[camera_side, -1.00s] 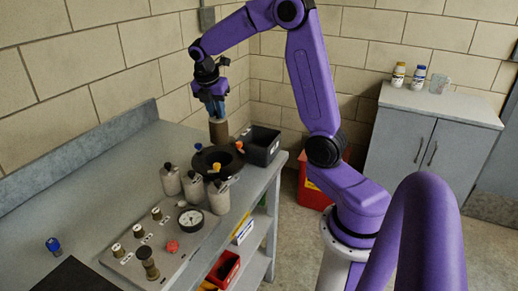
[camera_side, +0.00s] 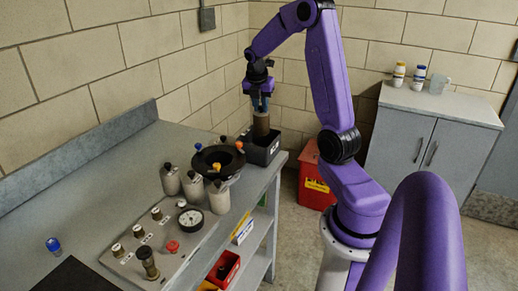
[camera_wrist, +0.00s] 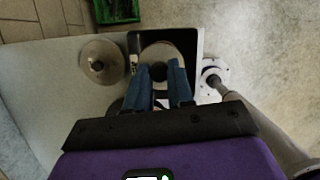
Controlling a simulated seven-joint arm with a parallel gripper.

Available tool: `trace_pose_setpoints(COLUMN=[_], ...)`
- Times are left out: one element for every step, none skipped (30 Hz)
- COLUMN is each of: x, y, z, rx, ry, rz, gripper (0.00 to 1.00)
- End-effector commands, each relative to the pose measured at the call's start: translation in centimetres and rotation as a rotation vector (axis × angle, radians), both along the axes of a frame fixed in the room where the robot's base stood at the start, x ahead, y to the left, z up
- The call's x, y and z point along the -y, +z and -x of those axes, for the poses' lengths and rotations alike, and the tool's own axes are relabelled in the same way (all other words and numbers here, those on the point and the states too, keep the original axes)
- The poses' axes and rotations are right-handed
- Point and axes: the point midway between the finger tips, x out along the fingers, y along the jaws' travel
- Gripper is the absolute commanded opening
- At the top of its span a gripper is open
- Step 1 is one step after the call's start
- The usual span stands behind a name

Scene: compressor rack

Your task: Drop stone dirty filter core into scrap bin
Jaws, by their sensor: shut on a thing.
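The stone dirty filter core (camera_side: 261,125) is a brown-grey upright cylinder. My gripper (camera_side: 260,106) is shut on its top with blue fingers. The core hangs over a dark open bin (camera_side: 264,156) with a white label, at the bench's right edge; I cannot tell whether its lower end is inside the rim. In the wrist view, the core's round pale top (camera_wrist: 161,51) shows between and beyond the fingertips (camera_wrist: 160,73), with the bin's dark inside (camera_wrist: 135,42) around it. The label is too small to read.
A black round housing (camera_side: 205,172) with coloured knobs stands left of the bin. Grey canisters (camera_side: 170,180) and a gauge panel (camera_side: 165,235) are nearer. A red bin (camera_side: 316,190) with a yellow label stands on the floor. A cabinet (camera_side: 425,150) is at the right.

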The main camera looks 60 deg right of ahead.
Motion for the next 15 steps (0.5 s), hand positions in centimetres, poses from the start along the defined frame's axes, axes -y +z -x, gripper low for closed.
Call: trace_pose_setpoints(x=[0.0, 0.0, 0.0, 0.0, 0.0, 0.0, 0.0, 0.0, 0.0, 0.0, 0.0, 0.0, 0.0, 0.0, 0.0], y=[-0.6, -0.9, -1.3, -1.6, -1.9, -2.3, -2.5, -2.7, -2.9, -3.0, -3.2, -3.3, -3.3, -3.4, -3.4], z=[0.0, 0.0, 0.0, 0.0, 0.0, 0.0, 0.0, 0.0, 0.0, 0.0, 0.0, 0.0, 0.0, 0.0, 0.0], rx=[-0.003, -0.003, -0.001, -0.001, -0.001, -0.001, -0.001, -0.001, -0.001, 0.0, 0.0, 0.001, 0.001, 0.001, 0.001], ry=[0.001, 0.001, 0.0, 0.0, 0.0, 0.001, 0.0, 0.0, 0.0, 0.0, 0.0, 0.0, 0.0, 0.0, 0.0], rz=[-0.001, -0.001, -0.001, -0.001, -0.001, 0.0, 0.0, 0.0, 0.0, 0.001, 0.001, 0.001, 0.001, 0.001, 0.001], gripper=[0.0, 0.0, 0.0, 0.0, 0.0, 0.0, 0.0, 0.0, 0.0, 0.0, 0.0, 0.0, 0.0, 0.0, 0.0])
